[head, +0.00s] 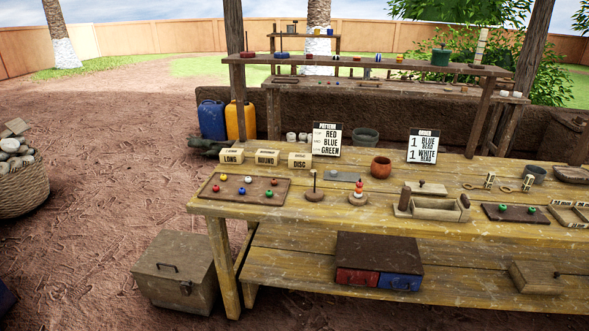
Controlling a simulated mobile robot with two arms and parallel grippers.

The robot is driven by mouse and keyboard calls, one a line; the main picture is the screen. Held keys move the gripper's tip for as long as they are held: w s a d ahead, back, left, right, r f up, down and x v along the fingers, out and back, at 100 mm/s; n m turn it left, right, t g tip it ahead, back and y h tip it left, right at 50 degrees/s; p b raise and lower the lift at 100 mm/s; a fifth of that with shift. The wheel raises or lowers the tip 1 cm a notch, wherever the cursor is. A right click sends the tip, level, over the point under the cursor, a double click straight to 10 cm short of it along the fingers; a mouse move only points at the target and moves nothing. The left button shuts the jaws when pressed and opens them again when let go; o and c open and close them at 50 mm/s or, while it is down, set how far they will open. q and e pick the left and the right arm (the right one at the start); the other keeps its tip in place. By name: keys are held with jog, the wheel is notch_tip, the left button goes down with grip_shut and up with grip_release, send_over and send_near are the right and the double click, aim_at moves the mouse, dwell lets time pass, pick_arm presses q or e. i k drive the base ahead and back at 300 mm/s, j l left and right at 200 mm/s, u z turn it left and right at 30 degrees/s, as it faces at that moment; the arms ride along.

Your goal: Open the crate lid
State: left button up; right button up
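A grey-brown crate (178,290) stands on the ground at the lower left, beside the left leg of the workbench. Its lid (175,254) is down and looks shut. A dark handle (168,267) shows on the crate near the lid, and a small latch (186,288) shows on its front. The inside of the crate is hidden. Neither of my grippers is in view.
The wooden workbench (320,215) fills the right side, with bead trays, labelled blocks and signs on top. A box with red and blue drawers (378,262) sits on its lower shelf. A basket of stones (20,180) stands at the left. Bare ground (105,180) lies between.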

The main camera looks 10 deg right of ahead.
aim_at(178, 256)
jog(key=i+j+u, duration=0.1)
jog(key=u, duration=0.75)
